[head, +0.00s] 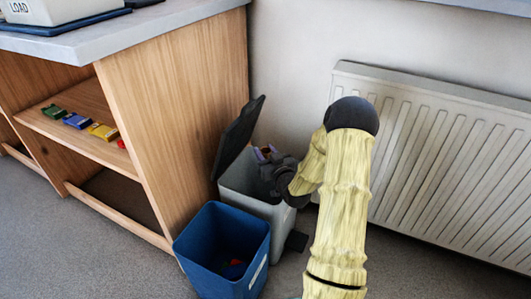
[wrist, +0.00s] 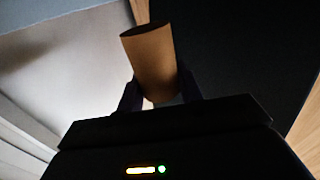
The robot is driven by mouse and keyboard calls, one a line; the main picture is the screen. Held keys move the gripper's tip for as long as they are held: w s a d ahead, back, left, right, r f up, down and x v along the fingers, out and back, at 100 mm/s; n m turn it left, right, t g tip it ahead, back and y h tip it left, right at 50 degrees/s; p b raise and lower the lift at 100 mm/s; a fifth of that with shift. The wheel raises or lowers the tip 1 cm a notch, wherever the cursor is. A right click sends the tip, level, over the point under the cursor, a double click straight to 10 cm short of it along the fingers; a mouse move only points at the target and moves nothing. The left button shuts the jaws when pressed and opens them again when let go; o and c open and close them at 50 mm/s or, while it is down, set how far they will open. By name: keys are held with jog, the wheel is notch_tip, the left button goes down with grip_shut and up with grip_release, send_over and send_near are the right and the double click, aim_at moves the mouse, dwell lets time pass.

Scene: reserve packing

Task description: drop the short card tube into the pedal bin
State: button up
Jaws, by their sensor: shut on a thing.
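The short card tube (wrist: 154,62) is brown and hollow, and stands between the two dark fingers of my gripper (wrist: 160,92) in the wrist view. My gripper is shut on it. In the head view my gripper (head: 266,154) is at the mouth of the grey pedal bin (head: 277,216), and the tube is hard to make out there. The pedal bin stands with its dark lid (head: 239,138) tipped up and open, leaning toward the wooden unit. My gripper and forearm hide part of the bin's opening, and its inside bottom is hidden.
An open blue bin (head: 207,262) with a few coloured pieces inside stands in front of the pedal bin. The wooden shelf unit (head: 175,110) is at left, with small coloured items on its shelf. A white radiator (head: 440,150) lines the wall at right.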

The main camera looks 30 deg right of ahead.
jog(key=o, duration=1)
jog(key=shift+o, duration=0.2)
notch_tip(320, 180, up, 10)
jog(key=p, duration=0.5)
